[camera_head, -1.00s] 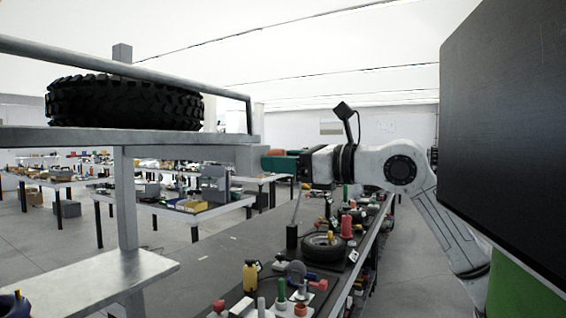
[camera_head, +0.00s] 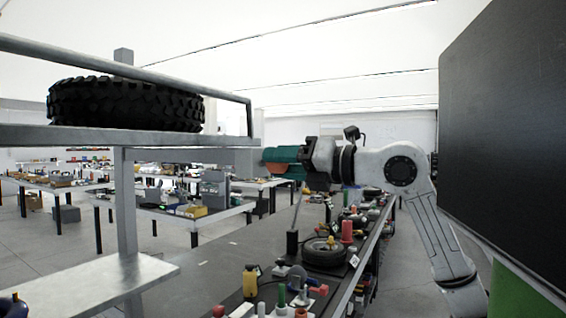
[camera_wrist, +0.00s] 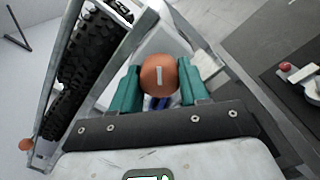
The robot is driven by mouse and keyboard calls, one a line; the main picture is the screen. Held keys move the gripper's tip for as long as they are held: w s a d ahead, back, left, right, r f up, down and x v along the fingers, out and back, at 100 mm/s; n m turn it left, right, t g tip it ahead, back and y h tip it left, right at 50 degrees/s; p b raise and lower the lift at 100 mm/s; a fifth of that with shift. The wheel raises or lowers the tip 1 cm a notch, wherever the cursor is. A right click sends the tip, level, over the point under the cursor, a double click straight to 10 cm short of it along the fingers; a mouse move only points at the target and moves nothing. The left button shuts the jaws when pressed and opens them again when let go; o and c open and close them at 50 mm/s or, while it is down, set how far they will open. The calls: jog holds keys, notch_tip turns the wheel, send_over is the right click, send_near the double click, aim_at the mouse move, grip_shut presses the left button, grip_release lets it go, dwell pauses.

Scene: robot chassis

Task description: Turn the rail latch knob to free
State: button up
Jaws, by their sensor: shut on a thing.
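The rail latch knob (camera_wrist: 158,76) is round and orange with a short white line on its face; the line stands nearly upright in the wrist view. My gripper (camera_wrist: 159,88) has teal fingers, one on each side of the knob, and is shut on it. In the head view my gripper (camera_head: 284,160) is at the right end of the rack shelf, with a bit of the orange knob (camera_head: 278,169) showing below the teal fingers. The metal rail (camera_head: 130,68) runs along the shelf in front of a black tyre (camera_head: 125,104).
A second orange knob (camera_wrist: 26,145) shows at the rack's far end in the wrist view. Below my arm is a dark workbench (camera_head: 232,250) with a small wheel (camera_head: 324,252) and several coloured parts. A large dark panel (camera_head: 505,130) stands close on the right.

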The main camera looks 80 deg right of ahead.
jog(key=m+p, duration=0.2)
jog(key=m, duration=0.2)
jog(key=shift+a+m+p, duration=0.1)
jog(key=shift+m+p, duration=1.15)
jog(key=shift+m, duration=0.55)
jog(key=shift+f, duration=0.1)
jog(key=o, duration=1)
jog(key=shift+o, duration=0.2)
jog(key=shift+s, duration=0.1)
jog(key=b+v, duration=0.1)
jog(key=v, duration=0.9)
jog(key=shift+s+b, duration=0.3)
jog(key=shift+b, duration=0.05)
jog(key=shift+a, duration=0.1)
